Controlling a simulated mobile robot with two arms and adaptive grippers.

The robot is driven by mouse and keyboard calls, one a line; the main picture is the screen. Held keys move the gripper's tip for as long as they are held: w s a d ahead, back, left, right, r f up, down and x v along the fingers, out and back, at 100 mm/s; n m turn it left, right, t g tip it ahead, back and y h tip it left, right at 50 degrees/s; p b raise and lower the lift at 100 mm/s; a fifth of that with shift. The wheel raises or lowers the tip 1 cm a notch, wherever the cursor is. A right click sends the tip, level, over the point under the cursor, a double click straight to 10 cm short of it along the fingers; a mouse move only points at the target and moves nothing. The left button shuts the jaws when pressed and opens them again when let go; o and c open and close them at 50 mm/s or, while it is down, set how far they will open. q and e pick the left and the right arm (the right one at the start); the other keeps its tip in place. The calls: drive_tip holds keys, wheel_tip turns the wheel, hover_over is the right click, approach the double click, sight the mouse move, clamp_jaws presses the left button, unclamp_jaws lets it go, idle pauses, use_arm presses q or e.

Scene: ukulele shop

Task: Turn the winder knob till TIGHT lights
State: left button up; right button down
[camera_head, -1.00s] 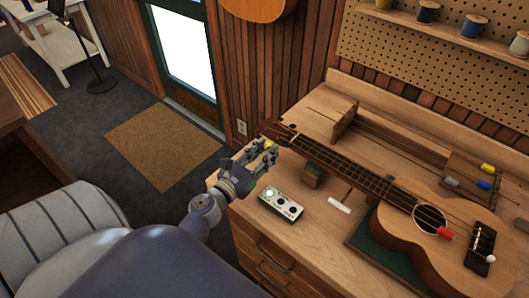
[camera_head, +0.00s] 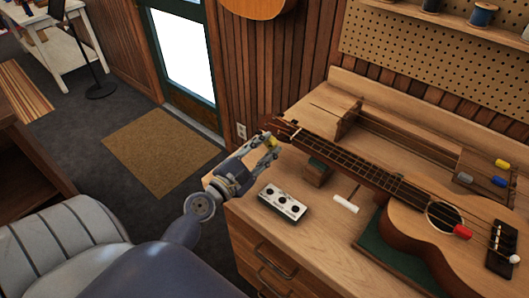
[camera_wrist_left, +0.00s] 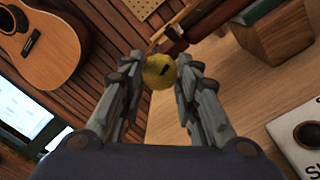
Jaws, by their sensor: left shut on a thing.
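The yellow winder knob (camera_head: 274,142) is at the ukulele's headstock, at the left end of the neck. It shows as a round yellow knob with a dark slot (camera_wrist_left: 160,71) in the left wrist view. My left gripper (camera_head: 270,144) is shut on it, with one finger on each side (camera_wrist_left: 160,85). The ukulele (camera_head: 408,213) lies on the workbench, its neck pointing to the back left. A small pale box (camera_head: 282,203) with several dark round lamps lies in front of the neck; none looks lit. Its lettering is too small to read. My right gripper is not in view.
A green mat (camera_head: 385,257) is under the ukulele's body. The bench's left front corner is close to my left wrist.

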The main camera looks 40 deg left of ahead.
use_arm(q)
drive_tip(key=m+b, duration=0.1)
drive_tip(key=m, duration=0.3)
drive_tip(key=shift+f+m+b, duration=0.15)
drive_tip(key=shift+m+b, duration=0.2)
drive_tip(key=shift+m, duration=0.05)
drive_tip(key=m, duration=0.3)
drive_tip(key=shift+m+h+b, duration=0.3)
drive_tip(key=shift+m, duration=2.5)
drive_tip(key=o, duration=0.8)
drive_tip(key=shift+s, duration=0.1)
drive_tip(key=s, duration=0.4)
drive_tip(key=s+a, duration=0.1)
drive_tip(key=s, duration=0.6)
drive_tip(key=shift+s+a+f, duration=0.15)
drive_tip(key=shift+s, duration=0.25)
